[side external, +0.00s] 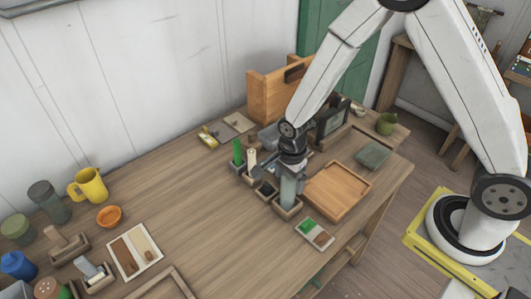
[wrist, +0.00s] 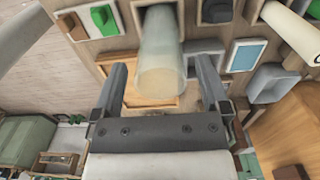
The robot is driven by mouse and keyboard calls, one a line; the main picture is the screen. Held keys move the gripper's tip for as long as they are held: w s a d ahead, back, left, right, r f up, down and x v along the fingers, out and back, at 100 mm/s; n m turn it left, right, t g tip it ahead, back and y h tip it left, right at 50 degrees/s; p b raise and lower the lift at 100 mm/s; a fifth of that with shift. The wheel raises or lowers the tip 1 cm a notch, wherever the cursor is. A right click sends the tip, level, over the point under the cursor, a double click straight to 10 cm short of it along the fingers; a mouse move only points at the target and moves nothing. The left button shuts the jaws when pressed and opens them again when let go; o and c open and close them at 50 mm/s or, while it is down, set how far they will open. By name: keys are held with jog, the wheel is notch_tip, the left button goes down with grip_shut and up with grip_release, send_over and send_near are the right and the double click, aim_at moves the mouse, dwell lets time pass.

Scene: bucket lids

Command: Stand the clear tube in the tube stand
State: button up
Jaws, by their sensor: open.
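The clear tube (side external: 288,189) is pale and see-through and stands upright in a small square wooden holder (side external: 287,209), which looks like the tube stand. In the wrist view the tube (wrist: 162,55) rises toward the camera, with its lower end inside the holder's frame at the top edge. My gripper (side external: 290,166) is at the tube's upper end. In the wrist view my gripper (wrist: 163,88) is open, one finger on each side of the tube's top, with gaps on both sides. The inside of the holder is hidden.
A wooden tray (side external: 340,188) lies just right of the holder. A green block (side external: 238,151) and a cream cylinder (side external: 251,158) stand close on the left. A green and brown card (side external: 314,234) lies in front.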

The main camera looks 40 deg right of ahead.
jog(key=shift+r, duration=0.1)
notch_tip(320, 180, up, 9)
dwell(1.3)
dwell(0.4)
jog(key=s+d+r+n+t, duration=0.2)
jog(key=s+n, duration=0.7)
jog(key=n, duration=0.9)
jog(key=d+r, duration=0.2)
jog(key=d, duration=0.2)
jog(key=shift+t, duration=0.3)
